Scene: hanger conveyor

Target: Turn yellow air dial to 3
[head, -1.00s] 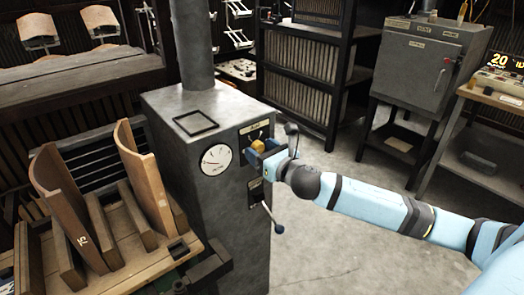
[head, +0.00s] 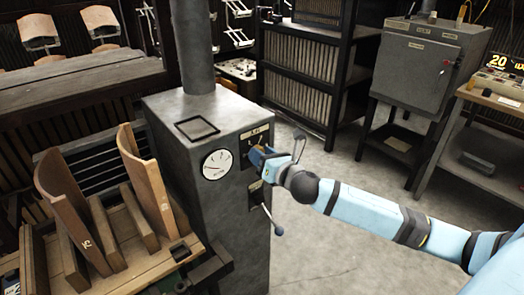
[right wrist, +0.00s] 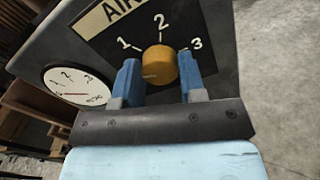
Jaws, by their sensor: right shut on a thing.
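The yellow air dial (right wrist: 158,65) sits on a dark plate labelled AIR (right wrist: 120,12), with the numbers 1, 2 and 3 around it. My right gripper (right wrist: 161,72) has one blue finger on each side of the dial and is shut on it. A faint light mark shows on the dial's lower left, but I cannot tell which number the dial points to. In the head view my right gripper (head: 260,157) reaches the front of the grey cabinet (head: 231,240) and mostly hides the dial. My left gripper is not in view.
A round white gauge (head: 217,164) is left of the AIR plate. A lever with a ball end (head: 278,230) sticks out below my gripper. A wooden rack with curved boards (head: 150,185) stands at the left. Open floor (head: 325,255) lies right of the cabinet.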

